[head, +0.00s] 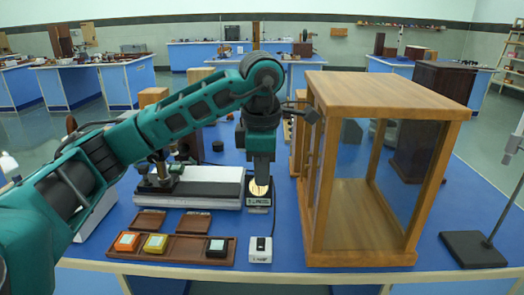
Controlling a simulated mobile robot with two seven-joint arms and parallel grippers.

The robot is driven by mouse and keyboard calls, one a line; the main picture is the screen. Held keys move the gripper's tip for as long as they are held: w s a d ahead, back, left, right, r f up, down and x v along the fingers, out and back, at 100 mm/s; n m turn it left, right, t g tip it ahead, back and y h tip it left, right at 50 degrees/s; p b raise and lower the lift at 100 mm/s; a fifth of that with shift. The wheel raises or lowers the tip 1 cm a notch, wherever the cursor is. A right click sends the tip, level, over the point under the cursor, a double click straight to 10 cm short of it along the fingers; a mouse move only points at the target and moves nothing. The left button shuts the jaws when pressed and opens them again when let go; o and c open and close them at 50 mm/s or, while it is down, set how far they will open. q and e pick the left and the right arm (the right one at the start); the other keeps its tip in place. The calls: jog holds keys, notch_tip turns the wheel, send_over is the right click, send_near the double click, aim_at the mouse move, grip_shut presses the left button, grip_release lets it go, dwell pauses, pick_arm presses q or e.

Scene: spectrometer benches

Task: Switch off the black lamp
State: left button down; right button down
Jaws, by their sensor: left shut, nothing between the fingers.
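My left gripper (260,178) points straight down over the blue bench, its fingers shut and empty. Its tip is just above or in front of a small dark labelled block with a pale yellow round face (258,190); I cannot tell whether they touch. A small white switch box (260,250) with a dark rocker and a label that seems to read lamp stands nearer the front edge, with a dark cord behind it. A dark lamp-like head (310,115) shows right of my wrist, partly hidden. I cannot tell for certain which thing is the black lamp.
A wood-framed glass case (410,258) stands close on the right. A black stand base (473,249) with a thin rod is at far right. A brown tray (180,251) holding coloured blocks lies at front left. A white-grey instrument (212,187) stands left of the gripper.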

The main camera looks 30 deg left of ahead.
pick_arm(q)
jog(key=r, duration=0.4)
jog(key=shift+s+d+r, duration=0.1)
jog(key=shift+s+d, duration=0.05)
jog(key=shift+s, duration=0.05)
pick_arm(e)
jog(key=shift+w+r, duration=0.1)
jog(key=shift+r, duration=0.3)
pick_arm(q)
jog(key=shift+w+a+r+b, duration=0.15)
jog(key=shift+w+a+b, duration=0.15)
jog(key=shift+b, duration=0.75)
pick_arm(e)
jog(key=shift+w+a+f, duration=0.2)
jog(key=shift+a+f, duration=0.2)
jog(key=shift+f, duration=0.2)
jog(key=shift+w+a+f, duration=0.15)
jog(key=shift+a+f, duration=0.25)
jog(key=shift+f, duration=0.15)
pick_arm(q)
jog(key=shift+w, duration=0.1)
